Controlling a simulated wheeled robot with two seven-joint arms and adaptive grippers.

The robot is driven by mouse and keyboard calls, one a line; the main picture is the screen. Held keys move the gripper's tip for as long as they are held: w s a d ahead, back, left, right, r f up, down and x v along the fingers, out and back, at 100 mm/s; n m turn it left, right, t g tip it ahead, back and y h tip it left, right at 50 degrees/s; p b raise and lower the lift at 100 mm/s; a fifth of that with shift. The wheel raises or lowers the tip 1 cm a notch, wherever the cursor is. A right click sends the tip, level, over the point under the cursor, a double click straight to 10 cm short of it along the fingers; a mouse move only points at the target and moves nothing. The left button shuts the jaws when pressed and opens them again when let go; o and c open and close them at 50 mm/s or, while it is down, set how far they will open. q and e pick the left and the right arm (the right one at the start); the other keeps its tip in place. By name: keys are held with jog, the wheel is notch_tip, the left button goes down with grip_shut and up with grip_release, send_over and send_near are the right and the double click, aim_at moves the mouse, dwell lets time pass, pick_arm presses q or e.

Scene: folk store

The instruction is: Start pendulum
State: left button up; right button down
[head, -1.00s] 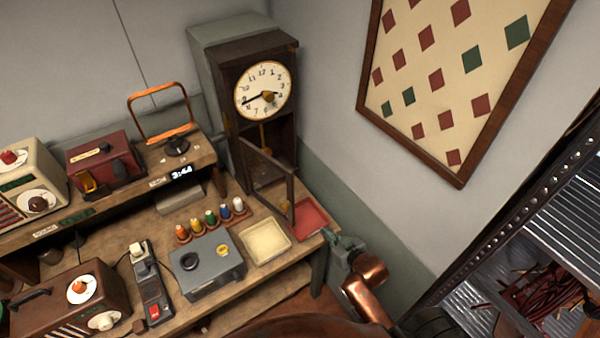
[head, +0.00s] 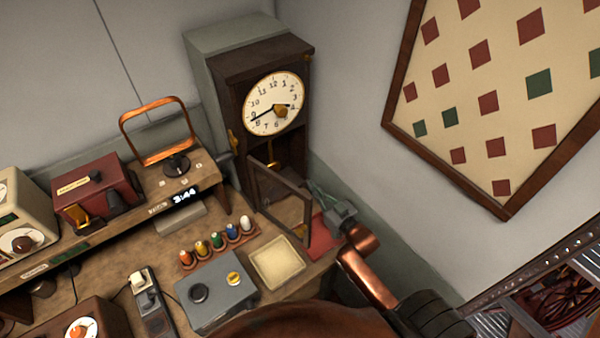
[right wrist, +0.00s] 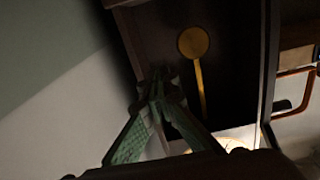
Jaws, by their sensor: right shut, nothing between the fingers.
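The dark wooden clock (head: 231,88) stands at the back of the bench with its lower glass door (head: 306,222) swung open. Its brass pendulum (head: 270,157) shows only in part above the door in the head view. In the right wrist view the round brass bob (right wrist: 193,42) and its rod hang inside the dark case. My right gripper (head: 317,192) is shut and empty, just right of the open door. In the right wrist view its closed greenish fingers (right wrist: 160,80) are beside the pendulum and look apart from it. My left gripper is out of view.
A red tray (head: 322,240) lies below my right gripper, with a cream tray (head: 277,262) beside it. A grey box (head: 215,292) and several coloured spools (head: 218,241) are on the bench. A framed diamond-pattern board (head: 505,95) hangs on the right wall.

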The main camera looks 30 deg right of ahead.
jog(key=w+b, duration=0.1)
jog(key=w, duration=0.2)
jog(key=w+b, duration=0.1)
jog(key=w, duration=0.3)
jog(key=w+a+b, duration=0.1)
jog(key=w, duration=0.2)
jog(key=shift+w+r, duration=0.1)
jog(key=shift+w, duration=0.2)
jog(key=shift+w+a, duration=0.1)
jog(key=shift+w, duration=0.65)
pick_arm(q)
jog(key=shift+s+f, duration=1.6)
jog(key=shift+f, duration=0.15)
pick_arm(e)
jog(key=shift+w, duration=0.65)
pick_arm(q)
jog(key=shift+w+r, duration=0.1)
pick_arm(e)
jog(key=shift+a, duration=0.2)
jog(key=shift+a, duration=0.15)
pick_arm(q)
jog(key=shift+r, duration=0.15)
pick_arm(e)
jog(key=shift+a, duration=0.2)
